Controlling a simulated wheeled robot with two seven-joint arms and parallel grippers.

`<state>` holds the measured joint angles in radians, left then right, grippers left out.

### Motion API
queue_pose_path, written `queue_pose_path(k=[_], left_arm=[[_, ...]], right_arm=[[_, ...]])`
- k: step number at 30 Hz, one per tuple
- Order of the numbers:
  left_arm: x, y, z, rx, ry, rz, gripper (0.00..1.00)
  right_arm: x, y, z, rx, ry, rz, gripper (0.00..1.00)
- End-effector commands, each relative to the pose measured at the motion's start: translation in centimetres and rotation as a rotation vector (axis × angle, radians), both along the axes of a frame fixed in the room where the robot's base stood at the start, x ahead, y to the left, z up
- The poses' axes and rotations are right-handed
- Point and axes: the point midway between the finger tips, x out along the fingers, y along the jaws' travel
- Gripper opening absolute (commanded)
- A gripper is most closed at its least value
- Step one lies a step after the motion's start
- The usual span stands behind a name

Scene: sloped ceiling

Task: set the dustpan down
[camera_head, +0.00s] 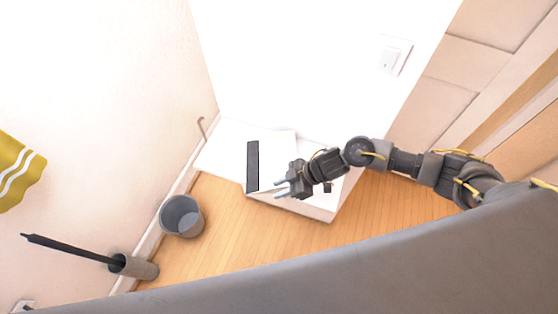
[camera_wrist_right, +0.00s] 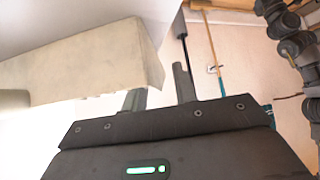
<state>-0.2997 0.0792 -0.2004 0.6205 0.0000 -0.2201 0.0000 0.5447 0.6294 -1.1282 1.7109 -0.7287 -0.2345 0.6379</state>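My right gripper (camera_head: 283,188) reaches in from the right over a low white surface. Its two thin fingers are parted, with nothing visible between them. The right wrist view also shows the two fingers (camera_wrist_right: 159,92) apart, with a beige slab-like thing (camera_wrist_right: 80,70) behind and to the left of them. I cannot tell what this slab is or whether a finger touches it. No dustpan can be clearly made out. A flat dark rectangular piece (camera_head: 252,166) lies on the white surface (camera_head: 222,150), just left of the gripper. My left gripper is not in view.
A grey bin (camera_head: 181,216) stands on the wooden floor (camera_head: 245,238) by the left wall. A grey holder (camera_head: 134,267) with a long dark handle (camera_head: 70,248) is nearer. A wooden pole (camera_wrist_right: 213,40) shows in the wrist view. Wood floor between is clear.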

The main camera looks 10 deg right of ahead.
Motion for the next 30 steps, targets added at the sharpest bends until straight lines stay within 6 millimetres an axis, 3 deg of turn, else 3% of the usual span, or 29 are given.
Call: queue_pose_path(k=[7,14,30], left_arm=[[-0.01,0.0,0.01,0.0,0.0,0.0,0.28],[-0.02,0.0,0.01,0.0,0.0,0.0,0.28],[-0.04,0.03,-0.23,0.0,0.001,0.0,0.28]], right_arm=[[0.04,0.1,-0.21,-0.001,-0.001,-0.001,0.28],[0.04,0.09,-0.18,0.0,-0.001,-0.001,0.0],[0.0,0.2,0.01,0.002,-0.002,0.001,0.0]])
